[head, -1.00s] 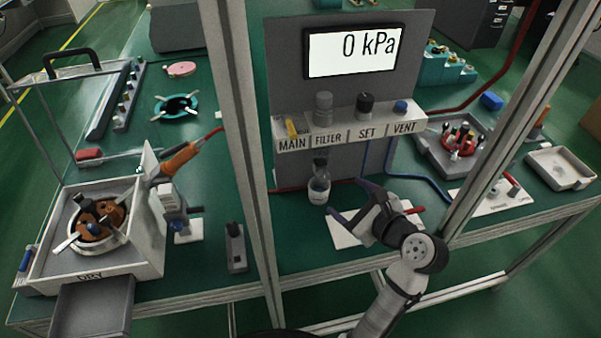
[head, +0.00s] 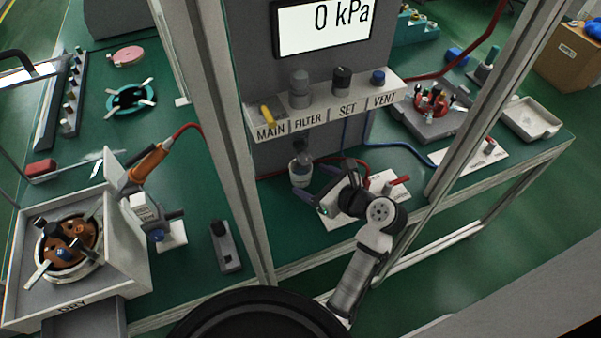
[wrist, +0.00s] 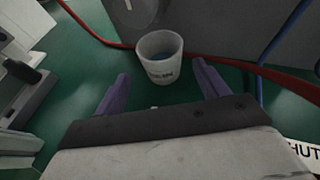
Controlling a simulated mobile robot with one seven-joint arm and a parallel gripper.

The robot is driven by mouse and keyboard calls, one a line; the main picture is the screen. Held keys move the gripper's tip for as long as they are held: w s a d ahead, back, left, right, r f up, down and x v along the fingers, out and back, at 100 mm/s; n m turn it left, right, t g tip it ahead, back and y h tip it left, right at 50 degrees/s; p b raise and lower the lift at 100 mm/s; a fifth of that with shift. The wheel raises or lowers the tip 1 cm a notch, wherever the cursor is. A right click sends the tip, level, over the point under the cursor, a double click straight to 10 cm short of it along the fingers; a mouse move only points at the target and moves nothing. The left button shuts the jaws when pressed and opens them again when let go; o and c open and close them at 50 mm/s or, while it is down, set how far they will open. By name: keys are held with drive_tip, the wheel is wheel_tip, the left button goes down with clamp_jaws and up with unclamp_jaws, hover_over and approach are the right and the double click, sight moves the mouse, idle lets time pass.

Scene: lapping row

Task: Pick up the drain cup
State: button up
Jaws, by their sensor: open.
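In the wrist view the drain cup (wrist: 160,67) is open at the top, with something bluish inside. My gripper (head: 318,184) is open, just right of the cup and low over the bench. In the wrist view the purple fingers of my gripper (wrist: 161,74) point at the cup, which lies ahead and between their lines. Nothing is between the fingers.
A red hose (wrist: 235,63) runs behind the cup and a blue hose (wrist: 283,40) right of it. The valve shelf (head: 330,110) overhangs behind. A frame post (head: 222,130) stands left. A white plate with a red-handled valve (head: 388,184) lies right.

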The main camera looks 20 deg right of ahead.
sight(308, 178)
drive_tip(key=shift+d+f+p+x, duration=0.1)
drive_tip(key=shift+p+x, duration=0.15)
drive_tip(key=shift+x, duration=1.15)
drive_tip(key=shift+d+f+p+x, duration=0.15)
drive_tip(key=shift+p+x, duration=0.1)
drive_tip(key=shift+x, duration=1.1)
drive_tip(key=c, duration=1)
